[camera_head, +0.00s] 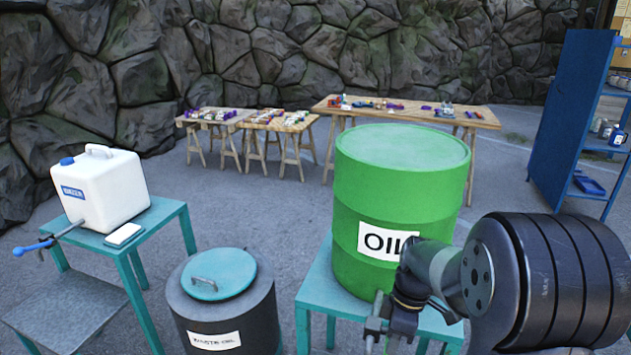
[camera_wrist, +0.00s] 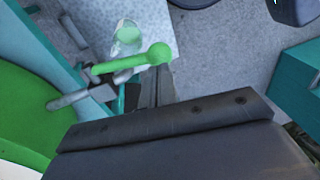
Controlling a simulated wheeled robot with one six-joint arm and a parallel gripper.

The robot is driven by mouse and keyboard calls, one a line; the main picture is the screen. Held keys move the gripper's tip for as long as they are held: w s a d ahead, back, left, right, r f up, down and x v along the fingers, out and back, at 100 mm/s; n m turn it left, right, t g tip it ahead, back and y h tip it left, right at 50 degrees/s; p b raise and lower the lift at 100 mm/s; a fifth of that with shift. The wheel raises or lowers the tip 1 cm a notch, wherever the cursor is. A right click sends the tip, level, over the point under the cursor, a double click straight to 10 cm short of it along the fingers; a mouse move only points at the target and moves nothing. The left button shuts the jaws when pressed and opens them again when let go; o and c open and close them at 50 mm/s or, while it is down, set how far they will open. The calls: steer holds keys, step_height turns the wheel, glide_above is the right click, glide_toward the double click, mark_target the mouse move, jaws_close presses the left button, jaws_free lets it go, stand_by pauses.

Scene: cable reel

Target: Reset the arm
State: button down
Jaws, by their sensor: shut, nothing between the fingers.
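My gripper (camera_head: 402,322) is at the lower right of the head view, low in front of the green oil drum (camera_head: 400,205). It is shut with nothing between its fingers, and its tips are hard to make out there. In the wrist view the drum's tap shows with a green ball-ended handle (camera_wrist: 140,59), close in front of my dark gripper body. A clear vessel with something green in it (camera_wrist: 126,38) stands on a pale speckled surface beyond the tap. My arm hides part of the drum's lower right and its "OIL" label.
The drum stands on a teal stand (camera_head: 322,293). A lidded waste oil bin (camera_head: 225,320) is left of it. A white water jug (camera_head: 100,190) with a blue-handled tap sits on a teal table at left. Work tables (camera_head: 425,113) and a blue shelf (camera_head: 566,120) stand behind.

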steer(key=v, duration=0.5)
steer(key=shift+s, duration=0.1)
steer(key=shift+a+f, duration=0.1)
steer(key=shift+f, duration=0.05)
steer(key=shift+t, duration=0.3)
steer(key=f, duration=0.2)
steer(key=f+b, duration=0.1)
steer(key=f, duration=0.1)
steer(key=s+a+f, duration=0.1)
steer(key=f, duration=0.1)
steer(key=shift+b, duration=0.3)
steer(key=s+f+t+h+b, duration=0.1)
steer(key=t+b, duration=0.1)
steer(key=b, duration=0.1)
steer(key=shift+s+a, duration=0.1)
steer(key=shift+s, duration=0.4)
